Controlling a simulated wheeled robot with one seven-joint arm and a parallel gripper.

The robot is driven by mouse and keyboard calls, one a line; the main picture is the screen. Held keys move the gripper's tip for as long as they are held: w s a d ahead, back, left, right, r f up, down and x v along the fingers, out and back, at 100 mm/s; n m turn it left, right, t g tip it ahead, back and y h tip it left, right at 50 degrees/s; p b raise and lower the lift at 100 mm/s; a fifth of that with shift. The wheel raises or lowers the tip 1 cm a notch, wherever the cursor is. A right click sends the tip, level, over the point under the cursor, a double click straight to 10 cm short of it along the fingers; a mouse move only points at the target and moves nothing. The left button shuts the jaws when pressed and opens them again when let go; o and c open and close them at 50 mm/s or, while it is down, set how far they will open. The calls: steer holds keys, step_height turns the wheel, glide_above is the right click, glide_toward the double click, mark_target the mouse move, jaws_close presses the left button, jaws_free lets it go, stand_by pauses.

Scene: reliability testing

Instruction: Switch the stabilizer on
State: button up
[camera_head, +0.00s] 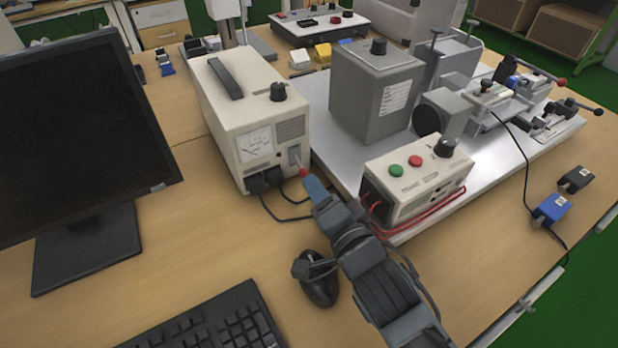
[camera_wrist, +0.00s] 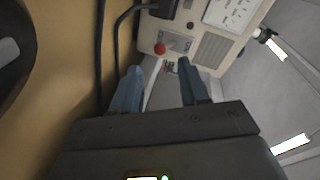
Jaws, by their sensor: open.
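The stabilizer is a beige box (camera_head: 225,130) with a dark handle, a black knob (camera_head: 278,91) and a dial meter (camera_head: 255,142). Its front panel (camera_wrist: 205,30) shows in the wrist view. A lever switch with a red tip (camera_head: 303,172) sits low on that front, right of two black plugs (camera_head: 264,179). My gripper (camera_head: 314,186) is right in front of the switch. In the wrist view, my open blue fingers (camera_wrist: 160,66) stand apart, and the red tip (camera_wrist: 160,48) lies just beyond and between the fingertips. I cannot tell whether they touch it.
A control box with green and red buttons (camera_head: 421,180) stands close right of my arm. A monitor (camera_head: 75,140), a keyboard (camera_head: 215,325) and a black mouse (camera_head: 318,288) are left and in front. Cables lie below the stabilizer's plugs.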

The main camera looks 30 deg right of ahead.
mark_target(305, 174)
steer(key=shift+x, duration=2.8)
steer(key=shift+a, duration=0.1)
jaws_close()
